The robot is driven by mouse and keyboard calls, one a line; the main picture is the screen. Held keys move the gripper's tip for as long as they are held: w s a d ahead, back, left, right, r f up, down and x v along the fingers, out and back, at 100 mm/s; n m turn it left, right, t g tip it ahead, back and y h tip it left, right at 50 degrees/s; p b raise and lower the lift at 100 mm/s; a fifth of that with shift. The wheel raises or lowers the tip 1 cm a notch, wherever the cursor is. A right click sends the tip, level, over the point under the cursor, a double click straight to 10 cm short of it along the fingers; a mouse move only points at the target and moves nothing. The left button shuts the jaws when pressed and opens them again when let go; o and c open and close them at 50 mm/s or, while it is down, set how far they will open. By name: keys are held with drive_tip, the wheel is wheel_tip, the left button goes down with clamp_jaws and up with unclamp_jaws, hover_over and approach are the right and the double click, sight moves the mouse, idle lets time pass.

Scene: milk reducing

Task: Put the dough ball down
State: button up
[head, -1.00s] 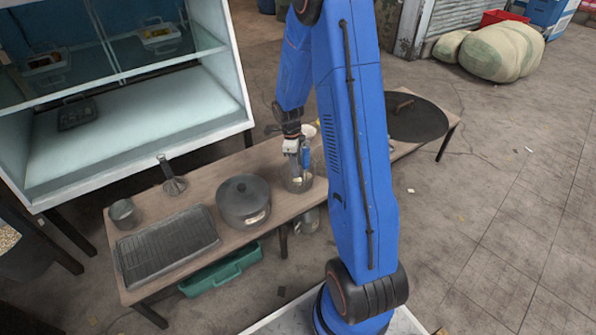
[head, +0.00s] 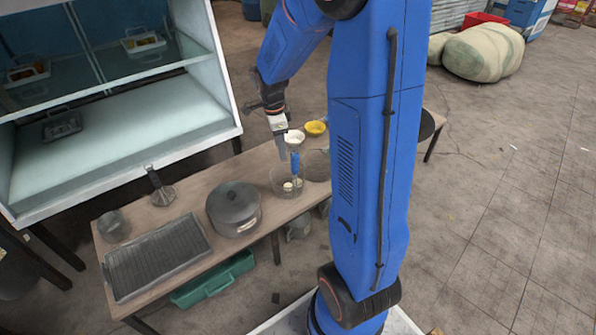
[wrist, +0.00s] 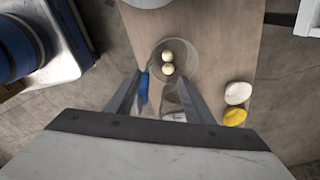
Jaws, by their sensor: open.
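Two pale dough balls (wrist: 167,62) lie together at the bottom of a clear glass bowl (wrist: 154,50). In the head view the balls (head: 291,186) show through the side of the bowl (head: 277,184) on the table. My gripper (head: 282,156) is above the bowl, pointing down, apart from the balls. In the wrist view its two fingers (wrist: 158,80) are spread, and no dough ball is between them. A blue-handled tool (head: 295,162) stands at the bowl, its lower end hard to make out.
On the wooden table (head: 185,210) are a lidded dark pot (head: 233,207), a rack tray (head: 158,258), a metal cup (head: 113,226) and a whisk-like tool (head: 160,189). A glass display case (head: 110,120) is left.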

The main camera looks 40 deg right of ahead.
drive_tip(key=s+a+r+n+t, duration=0.2)
drive_tip(key=s+a+r+n, duration=0.4)
drive_tip(key=s+r+n, duration=0.5)
drive_tip(key=s+a+r+n+t, duration=0.1)
drive_tip(key=s+a+r+n, duration=0.1)
drive_tip(key=s+n, duration=0.3)
drive_tip(key=s+a+r+n+t+y, duration=0.1)
drive_tip(key=s+a+r+n, duration=0.1)
drive_tip(key=s+n, duration=0.4)
drive_tip(key=s+a, duration=0.1)
drive_tip(key=s, duration=0.4)
drive_tip(key=shift+s+a+r+t, duration=0.2)
drive_tip(key=shift+s+r+t, duration=0.1)
drive_tip(key=shift+t, duration=0.1)
